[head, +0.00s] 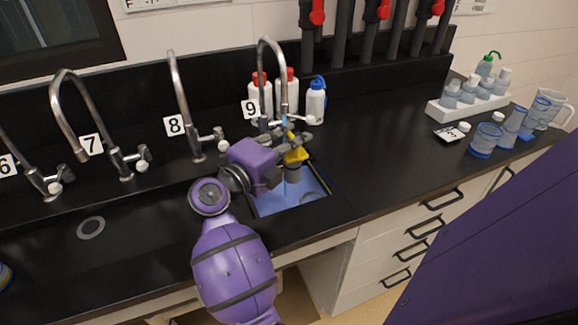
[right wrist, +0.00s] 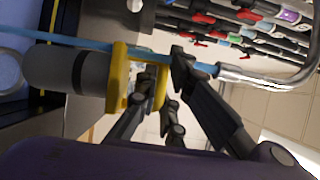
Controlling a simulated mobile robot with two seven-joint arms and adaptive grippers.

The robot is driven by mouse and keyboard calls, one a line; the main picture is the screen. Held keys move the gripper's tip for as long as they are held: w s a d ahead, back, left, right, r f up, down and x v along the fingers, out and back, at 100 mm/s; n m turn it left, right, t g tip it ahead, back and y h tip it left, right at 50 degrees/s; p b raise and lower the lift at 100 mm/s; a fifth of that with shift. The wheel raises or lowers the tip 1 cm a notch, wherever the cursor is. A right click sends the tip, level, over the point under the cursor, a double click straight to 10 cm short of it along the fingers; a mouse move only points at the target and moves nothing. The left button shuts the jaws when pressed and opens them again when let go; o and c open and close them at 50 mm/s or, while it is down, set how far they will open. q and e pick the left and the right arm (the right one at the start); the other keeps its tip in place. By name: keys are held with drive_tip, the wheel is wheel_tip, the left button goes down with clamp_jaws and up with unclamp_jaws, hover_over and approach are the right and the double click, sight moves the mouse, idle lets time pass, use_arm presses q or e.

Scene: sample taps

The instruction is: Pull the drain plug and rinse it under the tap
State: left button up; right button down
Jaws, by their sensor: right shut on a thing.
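The drain plug, a grey cylinder with a yellow handle (head: 296,155), hangs over the small sink (head: 270,203) below tap 9 (head: 283,95). My right gripper (head: 291,142) is shut on the yellow handle. In the right wrist view the plug (right wrist: 68,72) lies sideways in the picture, with the gripper fingers (right wrist: 168,85) at its yellow handle. A blue water stream (right wrist: 88,45) runs from the tap spout (right wrist: 232,74) past the handle and plug. Whether it touches the plug is hard to tell. The sink interior looks blue. My left gripper is not in view.
Taps 6, 7 and 8 (head: 178,95) stand to the left along the back ledge. Squeeze bottles (head: 316,100) stand behind tap 9. A white bottle rack (head: 468,106) and beakers (head: 486,138) are at the right. The counter (head: 385,150) right of the sink is clear.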

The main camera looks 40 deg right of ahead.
sight(291, 159)
drive_tip(key=shift+w+a+r, duration=0.1)
drive_tip(key=shift+w+a, duration=0.1)
drive_tip(key=shift+a, duration=0.2)
drive_tip(key=shift+s+a+p, duration=0.2)
drive_tip(key=shift+s+a, duration=0.15)
drive_tip(key=shift+s, duration=0.35)
drive_tip(key=shift+s+a+p, duration=0.15)
drive_tip(key=shift+s+a, duration=0.15)
drive_tip(key=shift+s, duration=0.35)
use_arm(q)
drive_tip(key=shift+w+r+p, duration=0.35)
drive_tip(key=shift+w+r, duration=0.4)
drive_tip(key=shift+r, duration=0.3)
use_arm(e)
drive_tip(key=shift+s+a, duration=0.35)
drive_tip(key=shift+s, duration=0.4)
drive_tip(key=shift+s+a, duration=0.35)
drive_tip(key=shift+s, duration=0.45)
drive_tip(key=shift+s+a, duration=0.35)
drive_tip(key=shift+s, duration=0.4)
